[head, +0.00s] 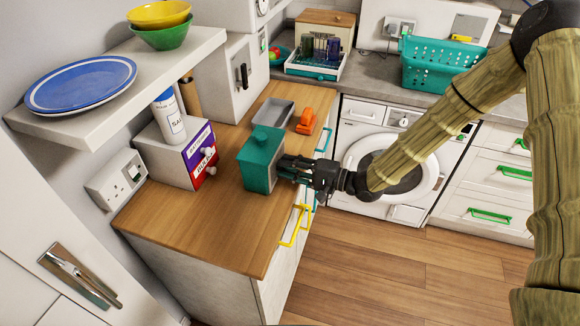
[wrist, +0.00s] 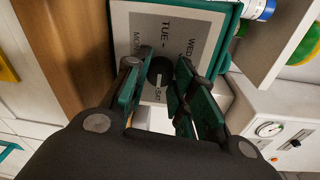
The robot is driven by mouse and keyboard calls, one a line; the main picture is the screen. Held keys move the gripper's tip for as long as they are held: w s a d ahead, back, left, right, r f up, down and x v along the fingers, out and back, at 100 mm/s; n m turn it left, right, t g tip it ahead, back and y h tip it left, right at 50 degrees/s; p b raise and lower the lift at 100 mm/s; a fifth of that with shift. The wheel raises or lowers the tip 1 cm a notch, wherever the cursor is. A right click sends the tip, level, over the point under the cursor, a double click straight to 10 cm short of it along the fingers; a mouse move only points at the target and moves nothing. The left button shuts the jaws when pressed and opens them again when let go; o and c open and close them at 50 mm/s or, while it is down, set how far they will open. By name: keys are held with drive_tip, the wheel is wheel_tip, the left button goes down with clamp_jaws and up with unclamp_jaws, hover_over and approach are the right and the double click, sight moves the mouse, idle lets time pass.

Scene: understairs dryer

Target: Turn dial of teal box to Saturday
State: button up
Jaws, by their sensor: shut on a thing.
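The teal box (head: 259,160) stands upright on the wooden worktop in the head view, its dial side turned towards my gripper (head: 282,170). In the wrist view the box (wrist: 236,22) has a pale face with a grey day plate (wrist: 150,30). My gripper (wrist: 157,92) is shut on the dark round dial (wrist: 160,70), one finger on each side. A pale mark on the dial seems to point down the picture, towards SAT; the fingers hide other labels.
A purple-and-red box (head: 200,153) with knobs stands left of the teal box. A grey tray (head: 272,113) and an orange object (head: 306,121) lie behind it. A yellow handle (head: 296,226) juts from the counter front. The shelf (head: 190,50) overhangs at left.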

drive_tip(key=o, duration=1.1)
drive_tip(key=v, duration=1.2)
drive_tip(key=shift+f, duration=0.1)
